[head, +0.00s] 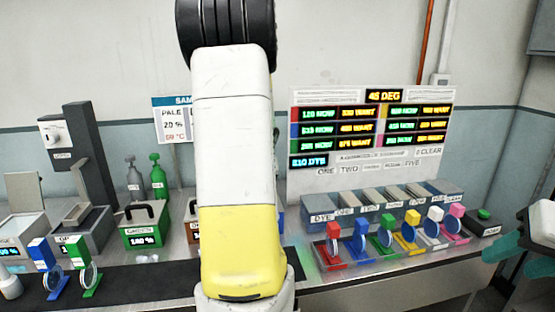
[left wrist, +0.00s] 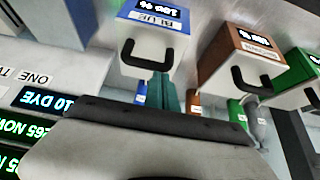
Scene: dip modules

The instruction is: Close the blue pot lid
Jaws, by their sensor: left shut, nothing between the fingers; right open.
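The blue pot (left wrist: 150,38) is at the top middle of the left wrist view, seen upside down. Its pale lid with a black handle (left wrist: 146,58) looks level on it, like those on the pots beside it; I cannot tell whether a gap is left. In the head view my left arm hides most of this pot. My left gripper (left wrist: 166,98) shows teal fingertips, shut and empty, beside and below the blue pot in the picture. I cannot tell whether they touch it. My right gripper (head: 502,254) is open and empty at the right edge of the head view.
A brown pot (left wrist: 237,58) and a green pot (head: 145,228) stand in the same row. Bottles (head: 158,178) stand behind. Grey bins (head: 322,210) and coloured dip modules (head: 385,235) fill the bench's right side. A lit board (head: 370,135) stands behind them.

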